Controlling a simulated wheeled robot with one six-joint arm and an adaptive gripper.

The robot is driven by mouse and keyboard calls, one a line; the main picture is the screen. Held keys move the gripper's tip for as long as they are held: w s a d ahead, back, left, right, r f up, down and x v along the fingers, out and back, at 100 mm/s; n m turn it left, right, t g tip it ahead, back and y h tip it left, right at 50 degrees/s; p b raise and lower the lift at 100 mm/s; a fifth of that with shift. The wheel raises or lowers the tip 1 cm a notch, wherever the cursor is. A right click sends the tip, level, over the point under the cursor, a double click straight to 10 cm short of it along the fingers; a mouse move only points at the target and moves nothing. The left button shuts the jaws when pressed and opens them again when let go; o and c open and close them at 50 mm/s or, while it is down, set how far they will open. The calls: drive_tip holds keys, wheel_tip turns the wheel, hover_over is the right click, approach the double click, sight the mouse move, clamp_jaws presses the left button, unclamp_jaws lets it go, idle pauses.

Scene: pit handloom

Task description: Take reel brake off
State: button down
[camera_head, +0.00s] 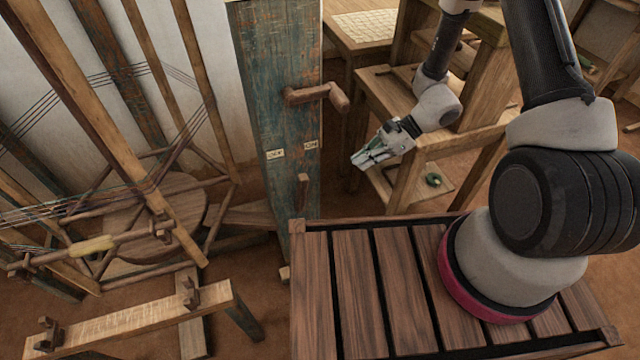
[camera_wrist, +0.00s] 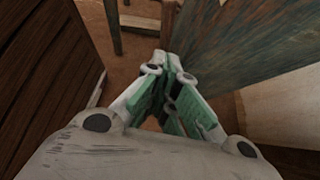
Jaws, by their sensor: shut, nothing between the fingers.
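A worn blue-green post (camera_head: 275,120) stands upright in the middle of the head view. A wooden crank-like handle (camera_head: 318,95) sticks out from its upper part. Lower down is a small upright wooden lever (camera_head: 303,190), below two small pale labels whose writing I cannot read. I cannot tell for certain which piece is the reel brake. My gripper (camera_head: 362,160) is to the right of the post, apart from it, shut and empty, pointing left and down. In the wrist view its green-padded fingertips (camera_wrist: 165,58) meet, and the post (camera_wrist: 240,50) fills the upper right.
A wooden reel frame with a round disc (camera_head: 150,225) and stretched threads stands at the left. A low wooden bench (camera_head: 130,325) is in front of it. My arm rises over a slatted wooden top (camera_head: 355,280). A wooden table (camera_head: 375,90) stands behind my gripper.

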approach(301, 195)
drive_tip(key=shift+w+a+f, duration=0.25)
drive_tip(key=shift+a+f, duration=0.5)
drive_tip(key=shift+f, duration=0.05)
